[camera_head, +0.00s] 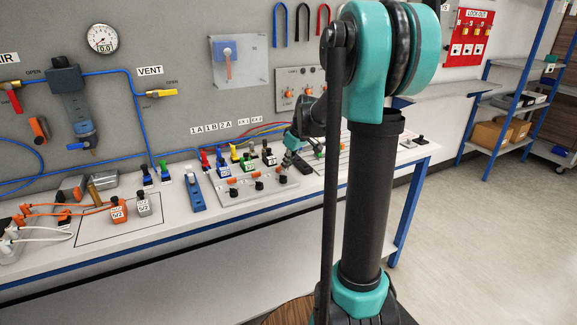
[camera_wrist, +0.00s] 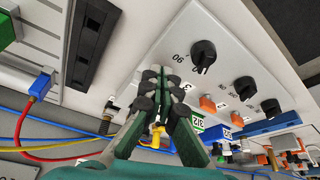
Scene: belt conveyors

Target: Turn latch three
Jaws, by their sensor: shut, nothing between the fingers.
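A light plate (camera_head: 222,197) with three black knobs lies on the bench. Its right-hand knob (camera_head: 283,179) is closest to my gripper (camera_head: 289,158). In the wrist view, the nearest knob (camera_wrist: 203,52) sits beside the marks 90 and 0, right of my gripper (camera_wrist: 160,78). The middle knob (camera_wrist: 245,88) and far knob (camera_wrist: 270,108) are further back. My fingers are closed, empty and apart from the knobs. Small orange parts (camera_wrist: 208,103) stand beside the knobs. I cannot read which knob is latch three.
Colored plugs (camera_head: 236,153) and cables stand behind the plate. A blue part (camera_head: 194,192) and an orange block (camera_head: 118,211) are further left. A wall panel with orange switches (camera_head: 289,93) hangs above. My arm hides part of the bench's right side. Open floor lies at right.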

